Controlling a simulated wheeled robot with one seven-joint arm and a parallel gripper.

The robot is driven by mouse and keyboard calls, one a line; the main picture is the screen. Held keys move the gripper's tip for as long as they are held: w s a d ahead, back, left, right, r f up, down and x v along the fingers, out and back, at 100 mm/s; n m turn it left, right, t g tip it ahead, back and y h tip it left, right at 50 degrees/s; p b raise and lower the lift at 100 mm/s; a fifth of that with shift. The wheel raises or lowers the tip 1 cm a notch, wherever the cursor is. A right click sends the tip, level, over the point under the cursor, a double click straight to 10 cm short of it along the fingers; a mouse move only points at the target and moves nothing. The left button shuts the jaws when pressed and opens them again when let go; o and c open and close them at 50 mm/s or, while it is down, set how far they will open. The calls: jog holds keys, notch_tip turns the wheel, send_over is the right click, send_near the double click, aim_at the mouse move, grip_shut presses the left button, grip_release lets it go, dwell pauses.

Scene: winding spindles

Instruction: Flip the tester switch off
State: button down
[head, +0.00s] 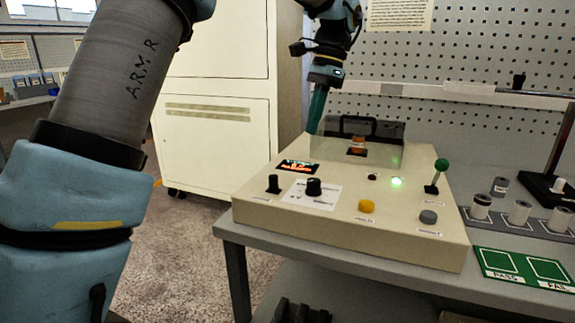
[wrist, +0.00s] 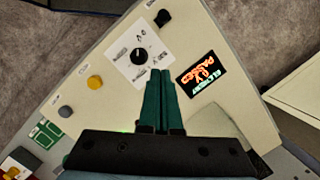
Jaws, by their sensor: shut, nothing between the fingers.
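The tester (head: 340,225) is a beige box with a sloped top on the grey table. Its small black switch (head: 273,184) is at the left front, beside the round black knob (head: 314,187); which way the switch is set is too small to tell. In the wrist view the switch (wrist: 161,17) is at the top, beyond the fingertips, and the knob (wrist: 139,55) is nearer. The display (head: 298,167) is lit, and its text (wrist: 202,73) includes "PASSED". My gripper (head: 313,131) has green fingers, shut and empty (wrist: 160,73), over the tester's back left, apart from the switch.
The tester also has a lit green lamp (head: 396,182), a yellow button (head: 367,206), a grey button (head: 428,217) and a green-knobbed lever (head: 437,174). An orange part (head: 358,143) sits near a dark handled cover (head: 372,126). A green pass/fail mat (head: 525,267) lies right.

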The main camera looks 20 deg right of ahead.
aim_at(274, 183)
jog(key=p+x, duration=0.1)
jog(key=x, duration=0.8)
jog(key=shift+a+f, duration=0.15)
jog(key=shift+f, duration=0.2)
jog(key=a, duration=0.2)
jog(key=shift+a+p, duration=0.25)
jog(key=shift+p, duration=0.15)
jog(key=shift+s+a+f, duration=0.1)
jog(key=shift+a+f, duration=0.05)
jog(key=shift+a, duration=0.6)
jog(key=shift+w+a+p, duration=0.7)
jog(key=shift+w+a, duration=0.35)
jog(key=shift+a, duration=0.1)
jog(key=shift+w+a, duration=0.1)
